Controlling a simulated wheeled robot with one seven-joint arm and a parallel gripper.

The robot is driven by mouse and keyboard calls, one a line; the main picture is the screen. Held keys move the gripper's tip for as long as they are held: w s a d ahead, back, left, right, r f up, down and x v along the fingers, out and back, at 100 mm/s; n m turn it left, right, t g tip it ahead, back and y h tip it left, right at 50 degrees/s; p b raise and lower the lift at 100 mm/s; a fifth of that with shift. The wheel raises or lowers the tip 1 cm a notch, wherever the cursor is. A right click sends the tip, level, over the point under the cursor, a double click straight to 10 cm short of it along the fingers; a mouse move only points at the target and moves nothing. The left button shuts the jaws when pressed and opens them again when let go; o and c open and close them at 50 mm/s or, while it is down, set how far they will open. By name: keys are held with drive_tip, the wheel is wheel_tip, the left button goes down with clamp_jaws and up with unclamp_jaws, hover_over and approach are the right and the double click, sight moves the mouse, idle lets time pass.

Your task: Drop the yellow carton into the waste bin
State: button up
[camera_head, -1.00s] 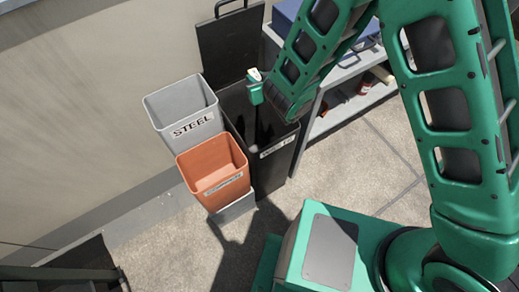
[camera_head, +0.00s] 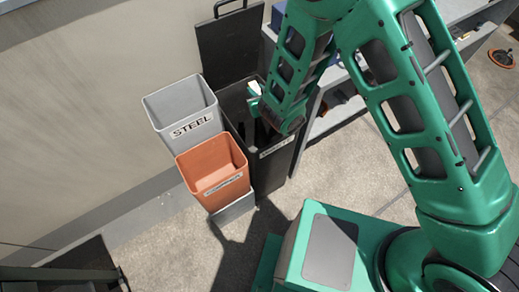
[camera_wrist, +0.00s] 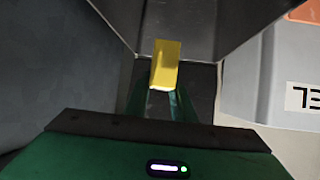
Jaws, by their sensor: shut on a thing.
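The yellow carton (camera_wrist: 166,64) is between the fingertips of my gripper (camera_wrist: 158,92) in the wrist view, with dark bin walls around it. The waste bin is a tall black bin (camera_head: 275,168) with its lid (camera_head: 232,45) standing open at the back. In the wrist view its inner wall (camera_wrist: 205,25) shows beyond the carton. My gripper points down at the bin's mouth. In the head view the arm and bin hide the fingers and the carton. I cannot tell how deep the carton is.
A grey bin (camera_head: 180,112) marked STEEL and an orange bin (camera_head: 212,170) stand close on the left of the black bin. A low shelf unit (camera_head: 335,118) is close on its right. A wall runs behind. Floor in front is open.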

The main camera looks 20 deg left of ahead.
drive_tip(key=o, duration=1.1)
drive_tip(key=shift+o, duration=0.2)
drive_tip(key=v, duration=1)
drive_tip(key=shift+s+d+r, duration=0.15)
drive_tip(key=shift+d+r, duration=0.05)
drive_tip(key=shift+s, duration=0.1)
